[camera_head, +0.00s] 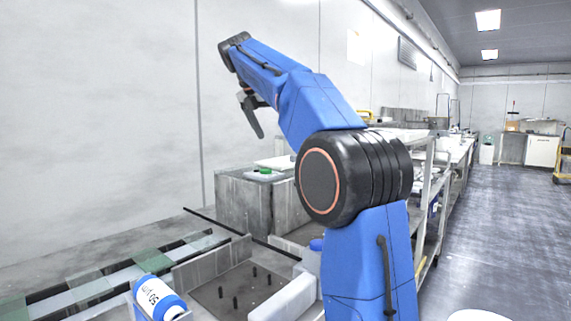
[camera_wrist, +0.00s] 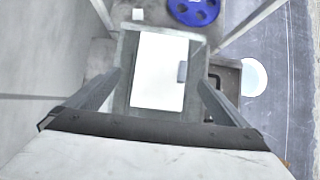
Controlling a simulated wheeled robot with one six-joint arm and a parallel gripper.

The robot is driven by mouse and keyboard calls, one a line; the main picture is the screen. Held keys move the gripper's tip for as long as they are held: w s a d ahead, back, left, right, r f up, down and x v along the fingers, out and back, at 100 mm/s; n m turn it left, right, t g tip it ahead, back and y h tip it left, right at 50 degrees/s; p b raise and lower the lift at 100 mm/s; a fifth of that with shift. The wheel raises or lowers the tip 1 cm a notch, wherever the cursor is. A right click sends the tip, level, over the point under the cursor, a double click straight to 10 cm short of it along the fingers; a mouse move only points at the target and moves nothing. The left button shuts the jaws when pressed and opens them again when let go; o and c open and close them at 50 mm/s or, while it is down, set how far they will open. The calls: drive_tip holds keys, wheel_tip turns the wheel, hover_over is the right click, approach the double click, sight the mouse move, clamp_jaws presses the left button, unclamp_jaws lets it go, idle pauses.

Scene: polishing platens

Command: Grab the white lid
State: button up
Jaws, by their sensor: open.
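The white lid (camera_wrist: 150,85) is a flat white rectangle with a small grey handle (camera_wrist: 182,72) near its right edge in the wrist view. It lies on top of a grey box. In the head view a white flat piece (camera_head: 272,162) on the grey box (camera_head: 240,195) looks like the same lid, partly hidden behind my arm. My gripper (camera_wrist: 158,80) is open, with one finger on each side of the lid in the wrist view. It also shows in the head view (camera_head: 251,112), above the box and apart from it. Nothing is between the fingers.
A white and blue bottle (camera_head: 158,298) lies near the front. A low tray with dark pegs (camera_head: 235,301) is beside it. The wrist view shows a blue round part (camera_wrist: 193,10) and white disc (camera_wrist: 254,77). The right floor is mostly clear.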

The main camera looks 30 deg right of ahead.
sight(288, 159)
drive_tip(key=shift+x, duration=4.7)
drive_tip(key=shift+s, duration=0.15)
drive_tip(key=c, duration=0.9)
drive_tip(key=shift+r, duration=0.1)
